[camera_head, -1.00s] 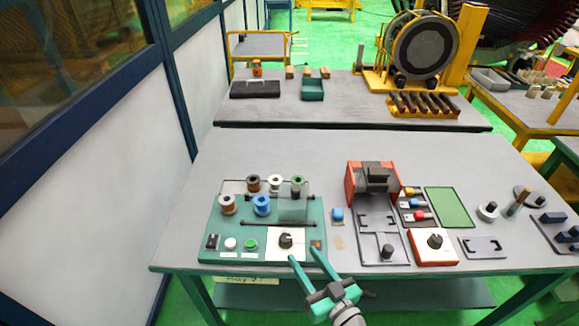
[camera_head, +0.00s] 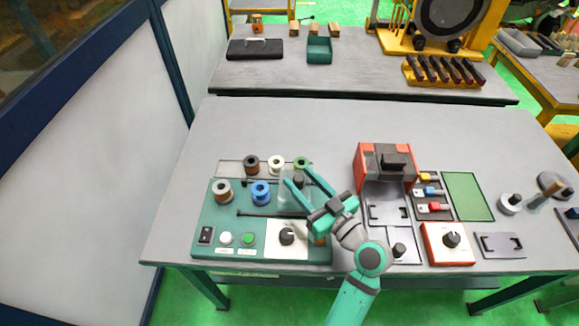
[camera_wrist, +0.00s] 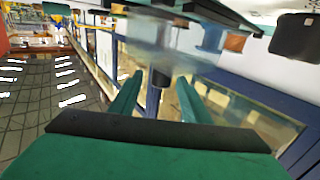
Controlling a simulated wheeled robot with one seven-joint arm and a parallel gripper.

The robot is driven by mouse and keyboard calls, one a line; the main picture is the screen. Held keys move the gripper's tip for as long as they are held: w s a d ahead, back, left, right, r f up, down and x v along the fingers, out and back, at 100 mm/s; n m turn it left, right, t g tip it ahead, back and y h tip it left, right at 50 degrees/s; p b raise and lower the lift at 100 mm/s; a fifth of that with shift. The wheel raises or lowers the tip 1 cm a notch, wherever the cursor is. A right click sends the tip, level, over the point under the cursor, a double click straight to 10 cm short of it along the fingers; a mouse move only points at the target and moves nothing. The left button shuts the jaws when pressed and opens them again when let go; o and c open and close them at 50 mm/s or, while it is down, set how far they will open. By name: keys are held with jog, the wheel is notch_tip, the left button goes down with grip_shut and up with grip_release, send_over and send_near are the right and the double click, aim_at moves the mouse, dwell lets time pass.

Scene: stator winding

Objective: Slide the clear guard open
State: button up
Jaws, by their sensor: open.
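The clear guard (camera_head: 290,200) is a see-through panel on the right part of the green winding station (camera_head: 208,240), in front of the spools.
A white dial plate (camera_head: 287,250) lies in front. A red and black machine (camera_head: 385,165) stands to the right.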

aim_at(300, 174)
jog(key=x, duration=0.4)
jog(key=shift+w+a, duration=0.15)
jog(key=shift+w, duration=0.1)
jog(key=shift+w+a, duration=0.2)
jog(key=shift+a, duration=0.2)
jog(key=shift+c, duration=0.3)
grip_shut()
jog(key=shift+d, duration=0.85)
jog(key=shift+o, duration=0.3)
grip_release()
